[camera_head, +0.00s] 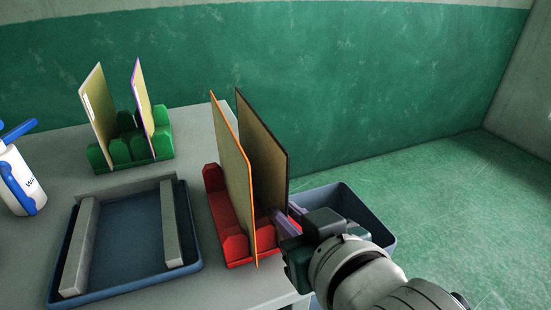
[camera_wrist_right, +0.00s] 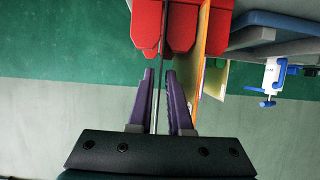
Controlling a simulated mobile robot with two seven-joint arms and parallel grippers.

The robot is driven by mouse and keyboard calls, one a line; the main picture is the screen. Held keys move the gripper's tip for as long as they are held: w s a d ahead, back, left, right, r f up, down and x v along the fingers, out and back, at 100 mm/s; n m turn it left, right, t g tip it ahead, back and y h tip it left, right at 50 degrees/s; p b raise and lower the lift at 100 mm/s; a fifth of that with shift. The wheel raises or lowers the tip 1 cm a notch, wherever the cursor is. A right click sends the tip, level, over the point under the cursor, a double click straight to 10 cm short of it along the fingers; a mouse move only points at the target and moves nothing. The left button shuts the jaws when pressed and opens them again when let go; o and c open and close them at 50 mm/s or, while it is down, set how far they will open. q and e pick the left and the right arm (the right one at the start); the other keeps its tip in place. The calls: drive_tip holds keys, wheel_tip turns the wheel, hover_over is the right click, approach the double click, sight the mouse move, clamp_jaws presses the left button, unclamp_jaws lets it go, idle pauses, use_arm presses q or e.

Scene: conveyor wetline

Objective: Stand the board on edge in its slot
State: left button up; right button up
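A tan board with a dark edge (camera_head: 262,150) stands upright in the red slotted rack (camera_head: 228,212), to the right of an orange-edged board (camera_head: 232,165). In the right wrist view the dark-edged board shows edge-on as a thin line (camera_wrist_right: 161,75) that runs up between the red blocks (camera_wrist_right: 182,25). My right gripper (camera_head: 284,219) is at the near right side of this board. Its purple fingers (camera_wrist_right: 159,76) are on both sides of the board, with a narrow gap showing, so it looks open around it. My left gripper is out of view.
A green rack (camera_head: 139,149) with two upright boards stands at the back left. A blue tray (camera_head: 133,232) with grey bars lies left of the red rack. A white and blue bottle (camera_head: 18,181) is at far left. A blue bin (camera_head: 345,203) sits beyond the table's right edge.

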drive_tip(key=shift+p+v, duration=2.05)
drive_tip(key=shift+v, duration=0.2)
drive_tip(key=shift+o, duration=0.4)
drive_tip(key=o, duration=0.5)
drive_tip(key=p+v, duration=0.1)
drive_tip(key=v, duration=0.9)
drive_tip(key=shift+p, duration=0.3)
